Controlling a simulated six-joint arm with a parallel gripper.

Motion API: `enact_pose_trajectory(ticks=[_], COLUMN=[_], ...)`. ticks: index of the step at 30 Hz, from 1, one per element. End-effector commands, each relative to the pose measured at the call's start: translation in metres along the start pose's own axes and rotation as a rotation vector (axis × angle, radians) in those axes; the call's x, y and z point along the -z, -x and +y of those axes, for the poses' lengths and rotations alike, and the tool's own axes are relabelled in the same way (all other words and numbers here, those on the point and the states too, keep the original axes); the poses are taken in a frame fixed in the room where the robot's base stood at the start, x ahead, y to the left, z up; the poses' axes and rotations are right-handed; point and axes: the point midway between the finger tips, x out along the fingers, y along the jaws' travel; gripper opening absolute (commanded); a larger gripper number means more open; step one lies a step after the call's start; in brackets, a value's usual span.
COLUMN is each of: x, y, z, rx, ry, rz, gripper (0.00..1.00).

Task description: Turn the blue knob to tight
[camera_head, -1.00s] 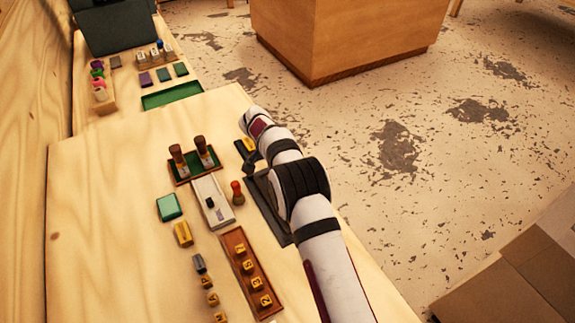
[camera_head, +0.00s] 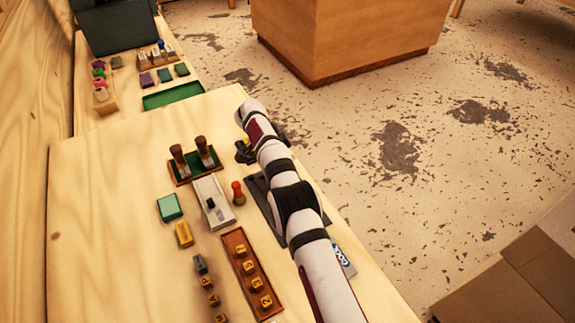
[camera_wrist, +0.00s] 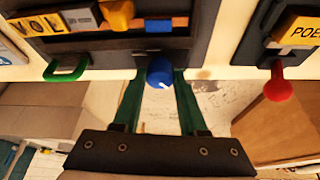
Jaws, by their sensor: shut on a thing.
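The blue knob (camera_wrist: 159,71) sits on the lower edge of a dark device (camera_wrist: 105,65) in the wrist view, with a small white mark on its lower right. My gripper (camera_wrist: 160,79) has its two green fingers on either side of the knob and is shut on it. The fingertips are partly hidden behind the knob and the device edge. In the head view my arm covers the device and the knob, so neither can be made out clearly there. No "tight" marking can be read.
On the table stand a brown tray (camera_head: 239,245), a white slider box (camera_head: 218,214) and a small red-topped peg (camera_head: 238,192). The table's left side is clear.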

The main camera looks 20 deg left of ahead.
Motion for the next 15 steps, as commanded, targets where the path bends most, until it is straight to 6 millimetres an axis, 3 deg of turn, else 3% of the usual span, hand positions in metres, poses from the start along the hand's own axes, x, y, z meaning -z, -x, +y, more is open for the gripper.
enact_pose_trajectory(ticks=[4,5,9,15], x=[-0.002,-0.0021,-0.0014,-0.0008], y=[-0.0007,-0.0007,-0.0006,-0.0003], z=[0.0011,0.0011,0.0008,0.0005], rx=[-0.005,-0.005,-0.003,-0.002], ry=[0.0,0.001,0.001,0.001], rz=[-0.004,-0.004,-0.003,-0.002], gripper=[0.0,0.45,0.7,0.72])
